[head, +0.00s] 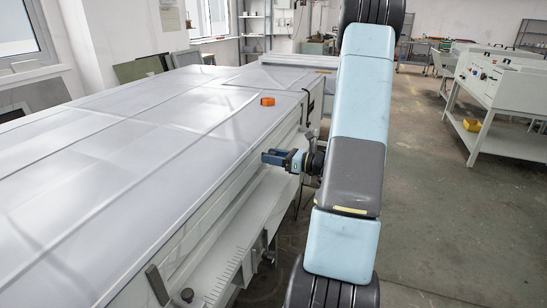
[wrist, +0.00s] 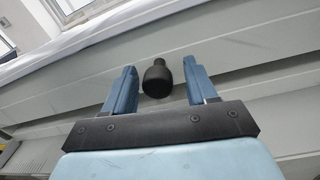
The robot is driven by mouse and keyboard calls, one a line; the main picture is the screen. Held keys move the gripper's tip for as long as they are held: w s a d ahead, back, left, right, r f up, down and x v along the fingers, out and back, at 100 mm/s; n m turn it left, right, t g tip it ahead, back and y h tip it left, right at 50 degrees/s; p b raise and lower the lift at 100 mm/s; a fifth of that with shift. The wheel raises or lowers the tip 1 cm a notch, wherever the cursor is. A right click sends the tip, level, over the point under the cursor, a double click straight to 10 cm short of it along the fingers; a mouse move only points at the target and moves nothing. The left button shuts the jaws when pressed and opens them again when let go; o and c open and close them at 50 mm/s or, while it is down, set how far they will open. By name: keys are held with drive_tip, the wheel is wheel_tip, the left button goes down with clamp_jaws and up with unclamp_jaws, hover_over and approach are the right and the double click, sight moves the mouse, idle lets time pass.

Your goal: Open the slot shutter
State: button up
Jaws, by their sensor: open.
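The plate processor (head: 150,130) is the long machine with a pale grey top on the left of the head view. In the wrist view a black round knob (wrist: 157,80) stands out from its pale side panel (wrist: 245,85). My gripper (head: 268,157) is beside the processor's near side in the head view. It also shows in the wrist view (wrist: 158,65), with its two blue fingers open, one on each side of the knob. Gaps show between the knob and both fingers. I cannot tell which panel is the slot shutter.
An orange object (head: 267,101) lies on the processor's top near its edge. A pale ledge (head: 235,235) runs below the gripper along the side. A dark round knob (head: 187,295) sits at the near end. Open floor (head: 440,220) lies to the right, before a white bench (head: 500,95).

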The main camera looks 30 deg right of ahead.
drive_tip(key=v, duration=1.3)
drive_tip(key=shift+s+d, duration=0.2)
drive_tip(key=shift+d, duration=0.1)
drive_tip(key=s+a+r+n+g, duration=0.1)
drive_tip(key=a+r+n+g, duration=0.3)
drive_tip(key=a, duration=0.3)
drive_tip(key=s+a+r+n+g+h, duration=0.1)
drive_tip(key=s+a+r+n+g, duration=0.1)
drive_tip(key=a+n+g, duration=0.35)
drive_tip(key=s+a+r+n+g, duration=0.1)
drive_tip(key=a+r+n+g, duration=0.3)
drive_tip(key=a, duration=0.4)
drive_tip(key=s+a+r+n+t+h, duration=0.5)
drive_tip(key=s+r+n+h, duration=0.5)
drive_tip(key=n, duration=0.6)
drive_tip(key=shift+s+a+r+h, duration=0.15)
drive_tip(key=shift+s+a+h, duration=0.15)
drive_tip(key=shift+s+a, duration=0.55)
